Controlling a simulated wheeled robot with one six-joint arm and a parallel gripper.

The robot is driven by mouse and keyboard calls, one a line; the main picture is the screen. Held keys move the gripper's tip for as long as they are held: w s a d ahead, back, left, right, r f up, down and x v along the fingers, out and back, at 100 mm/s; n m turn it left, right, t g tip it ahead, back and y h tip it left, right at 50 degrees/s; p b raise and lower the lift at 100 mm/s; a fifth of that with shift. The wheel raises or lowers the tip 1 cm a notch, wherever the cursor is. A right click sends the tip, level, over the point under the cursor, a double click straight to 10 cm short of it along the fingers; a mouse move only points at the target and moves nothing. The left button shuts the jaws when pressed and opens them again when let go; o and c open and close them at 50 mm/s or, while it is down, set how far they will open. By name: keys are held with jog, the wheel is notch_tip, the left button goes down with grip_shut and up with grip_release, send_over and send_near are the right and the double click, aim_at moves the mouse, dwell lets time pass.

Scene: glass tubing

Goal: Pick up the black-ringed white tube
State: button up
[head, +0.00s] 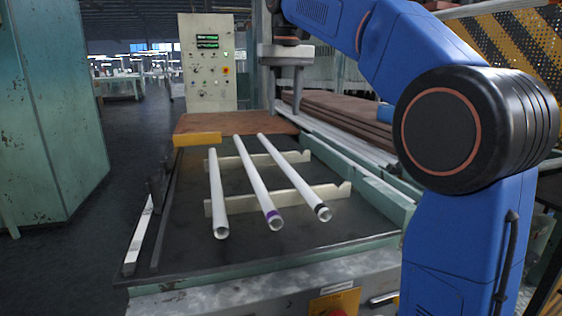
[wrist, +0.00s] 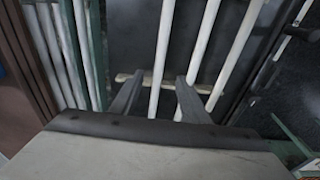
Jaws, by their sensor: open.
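The black-ringed white tube (head: 288,172) is the rightmost of three white tubes lying side by side on notched rails. Its black band is near the front end. In the wrist view the leftmost of the three tubes (wrist: 162,45), apparently this one, runs between my fingers, with its ring not visible. My gripper (head: 285,112) points down, open and empty, above the far part of the table in the head view. Its two fingers also show in the wrist view (wrist: 160,80), apart, apparently above the tubes.
A purple-ringed tube (head: 254,178) lies in the middle and a plain-looking tube (head: 217,190) at left. Two pale rails (head: 245,203) carry them. A yellow block (head: 197,139) is behind the left tube. Brown boards (head: 345,118) are stacked at right. A control cabinet (head: 208,85) stands behind.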

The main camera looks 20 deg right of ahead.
aim_at(281, 157)
jog(key=f, duration=0.5)
jog(key=w+f, duration=0.1)
jog(key=f, duration=0.3)
jog(key=w+f, duration=0.1)
jog(key=f, duration=0.4)
jog(key=shift+f, duration=0.3)
grip_shut()
